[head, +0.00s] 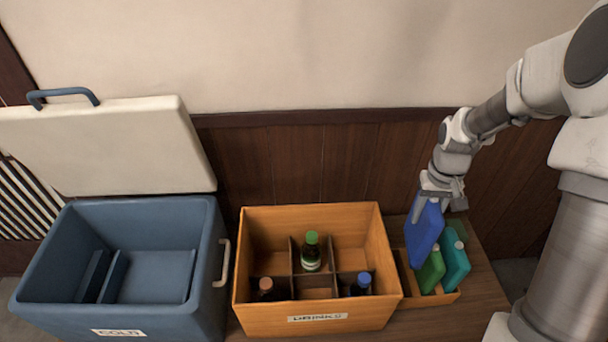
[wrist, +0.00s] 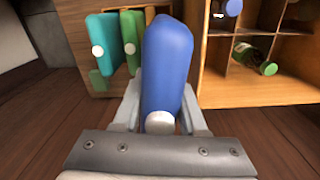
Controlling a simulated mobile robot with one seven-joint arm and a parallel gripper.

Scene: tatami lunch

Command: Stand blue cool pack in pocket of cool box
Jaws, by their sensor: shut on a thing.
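A blue cool pack (head: 425,229) is held in my gripper (head: 433,198), above the small wooden rack at the right. The wrist view shows the blue cool pack (wrist: 167,65) upright between the two fingers of my gripper (wrist: 166,118), its white cap toward the camera. The blue cool box (head: 125,255), labelled COLD, stands open at the left with its pale lid (head: 110,145) tipped back. Inside it, upright dividers (head: 114,276) at the left form a narrow pocket (head: 103,277), which looks empty. The gripper is far to the right of the box.
A wooden drinks crate (head: 318,323) with several compartments and bottles, one green-capped (head: 311,252), stands between the cool box and the rack (head: 444,299). Green (head: 431,270) and teal (head: 455,265) packs stand in the rack. The cool box's handle (head: 222,263) faces the crate.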

